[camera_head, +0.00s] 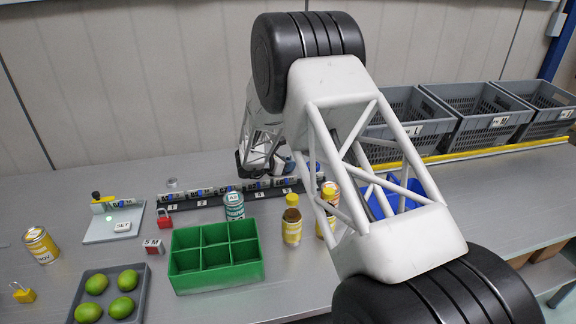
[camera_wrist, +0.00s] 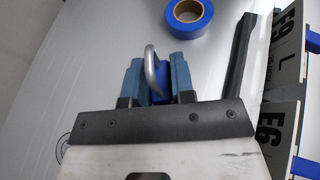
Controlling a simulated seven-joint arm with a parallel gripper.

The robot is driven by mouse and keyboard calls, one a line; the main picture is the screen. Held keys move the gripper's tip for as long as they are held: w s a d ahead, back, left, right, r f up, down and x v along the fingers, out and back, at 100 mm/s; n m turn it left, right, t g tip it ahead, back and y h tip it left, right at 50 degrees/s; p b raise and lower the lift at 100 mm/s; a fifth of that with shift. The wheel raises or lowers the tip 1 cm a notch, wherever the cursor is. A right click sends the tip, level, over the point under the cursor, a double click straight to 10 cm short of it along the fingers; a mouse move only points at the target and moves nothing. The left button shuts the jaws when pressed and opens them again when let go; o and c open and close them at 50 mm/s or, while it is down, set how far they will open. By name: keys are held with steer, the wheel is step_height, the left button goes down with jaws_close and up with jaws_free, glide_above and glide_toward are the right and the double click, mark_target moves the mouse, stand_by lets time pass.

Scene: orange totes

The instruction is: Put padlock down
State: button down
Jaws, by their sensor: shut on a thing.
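In the wrist view, my gripper (camera_wrist: 155,82) is shut on a blue padlock (camera_wrist: 159,84), with the padlock's silver shackle pointing away from the palm. The grey surface shows beyond the fingers. I cannot tell whether the padlock touches the surface. A red padlock (camera_head: 164,218) and a yellow padlock (camera_head: 23,294) rest on the bench.
A blue tape roll (camera_wrist: 188,16) lies just beyond the held padlock. A black labelled rack (camera_head: 205,205) runs along the back. A green divided box (camera_head: 217,274), a grey lime tray (camera_head: 75,306) and bottles (camera_head: 292,222) stand in front. Grey crates (camera_head: 484,122) are at right.

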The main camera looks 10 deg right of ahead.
steer(key=shift+f, duration=0.2)
steer(key=c, duration=1)
jaws_free()
steer(key=shift+o, duration=0.2)
steer(key=shift+a+r, duration=0.15)
steer(key=v, duration=1.1)
steer(key=shift+s+a, duration=0.15)
steer(key=shift+a, duration=0.15)
steer(key=shift+r, duration=0.15)
